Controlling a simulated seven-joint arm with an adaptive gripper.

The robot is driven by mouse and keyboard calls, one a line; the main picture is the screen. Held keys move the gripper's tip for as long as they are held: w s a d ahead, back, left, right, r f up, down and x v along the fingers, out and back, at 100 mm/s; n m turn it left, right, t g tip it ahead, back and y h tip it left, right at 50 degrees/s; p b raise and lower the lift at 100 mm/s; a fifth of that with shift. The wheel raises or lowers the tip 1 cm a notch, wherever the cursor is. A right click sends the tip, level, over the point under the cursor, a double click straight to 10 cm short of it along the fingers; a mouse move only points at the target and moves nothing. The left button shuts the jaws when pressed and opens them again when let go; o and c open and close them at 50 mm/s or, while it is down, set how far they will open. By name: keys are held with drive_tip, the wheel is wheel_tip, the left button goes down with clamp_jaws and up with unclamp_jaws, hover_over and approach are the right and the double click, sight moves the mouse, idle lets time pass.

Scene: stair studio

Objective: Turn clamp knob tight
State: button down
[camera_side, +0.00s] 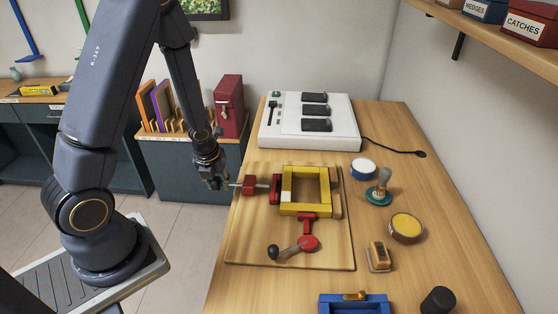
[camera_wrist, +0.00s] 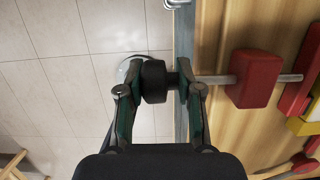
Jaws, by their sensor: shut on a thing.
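The black clamp knob (camera_wrist: 154,81) sits between the two fingers of my gripper (camera_wrist: 158,84) in the wrist view, and the gripper is shut on it. A thin metal rod (camera_wrist: 214,79) runs right from the knob into a red clamp block (camera_wrist: 254,79). In the side view my gripper (camera_side: 217,183) is at the board's left edge and mostly hides the knob. The red block (camera_side: 249,184) stands on the wooden board (camera_side: 245,238). A red clamp jaw (camera_side: 276,189) is beside the left side of a yellow frame (camera_side: 305,208).
A red lever clamp with a black ball handle (camera_side: 273,252) is at the board's front. Behind the board is a white console (camera_side: 340,136). A stamp (camera_side: 379,190), a yellow-filled round tin (camera_side: 406,227) and a blue fixture (camera_side: 350,304) stand right and front. Floor lies left of the table.

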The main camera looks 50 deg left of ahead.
drive_tip(key=shift+s+f+y, duration=0.3)
drive_tip(key=shift+s+y, duration=0.1)
drive_tip(key=shift+s, duration=0.3)
drive_tip(key=shift+w+a+r+t+y, duration=0.2)
drive_tip(key=shift+r+t+y, duration=0.15)
drive_tip(key=shift+t, duration=0.25)
drive_tip(key=c, duration=1)
unclamp_jaws()
drive_tip(key=shift+o, duration=0.2)
drive_tip(key=shift+w, duration=0.1)
drive_tip(key=shift+w+d+r, duration=0.1)
drive_tip(key=shift+w+r, duration=0.1)
drive_tip(key=shift+r, duration=0.35)
wheel_tip(320, 180, up, 9)
drive_tip(key=shift+r, duration=0.1)
